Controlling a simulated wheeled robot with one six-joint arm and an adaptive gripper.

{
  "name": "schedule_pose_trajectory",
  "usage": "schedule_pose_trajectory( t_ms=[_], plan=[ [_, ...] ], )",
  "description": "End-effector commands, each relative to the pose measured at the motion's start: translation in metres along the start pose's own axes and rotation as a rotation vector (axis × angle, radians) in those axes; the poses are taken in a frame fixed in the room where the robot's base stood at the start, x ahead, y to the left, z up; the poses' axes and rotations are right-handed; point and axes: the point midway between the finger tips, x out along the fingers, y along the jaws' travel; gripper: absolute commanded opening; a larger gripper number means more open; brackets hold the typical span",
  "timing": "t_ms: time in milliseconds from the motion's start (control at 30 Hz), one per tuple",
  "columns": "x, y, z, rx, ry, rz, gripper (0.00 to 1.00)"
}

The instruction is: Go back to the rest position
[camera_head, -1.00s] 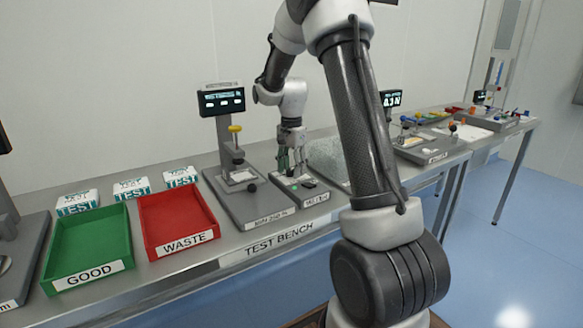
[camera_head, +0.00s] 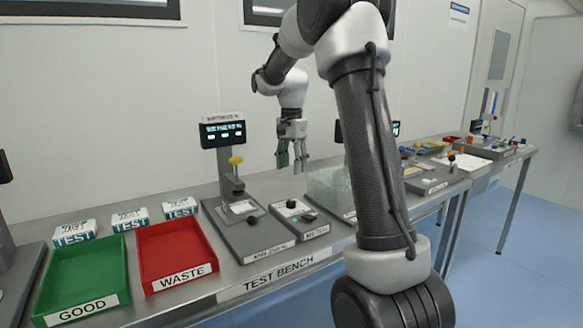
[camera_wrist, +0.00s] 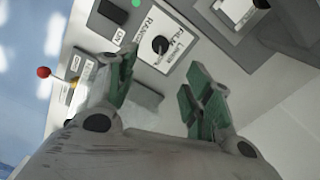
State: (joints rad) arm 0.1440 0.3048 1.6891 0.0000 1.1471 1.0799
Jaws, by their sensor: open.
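My gripper (camera_head: 291,156) hangs above the bench, over the small grey device (camera_head: 303,222) with a black knob and a green light. Its fingers point down, spread apart, with nothing between them. In the wrist view my gripper (camera_wrist: 160,100) shows two green-padded fingers apart, and the knob panel (camera_wrist: 170,45) lies beyond them. The gripper is clear of the bench and touches nothing that I can see.
The test bench (camera_head: 235,285) carries a green GOOD tray (camera_head: 85,310), a red WASTE tray (camera_head: 180,280), TEST boxes (camera_head: 130,218), a tester with a screen (camera_head: 222,134), and a clear box (camera_head: 330,190). Other stations stand at the right. The air above is free.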

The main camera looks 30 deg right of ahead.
Motion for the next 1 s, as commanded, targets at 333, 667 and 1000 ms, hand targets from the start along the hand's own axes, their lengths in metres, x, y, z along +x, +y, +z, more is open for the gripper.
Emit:
schedule_pose_trajectory(
  t_ms=[333,667,1000],
  plan=[
    [0.000,0.000,0.000,-0.020,0.000,0.000,0.51],
    [0.027,0.041,0.023,-0.490,-0.027,0.029,0.51],
    [-0.003,0.150,0.098,-0.971,0.041,-0.032,0.51]
  ],
)
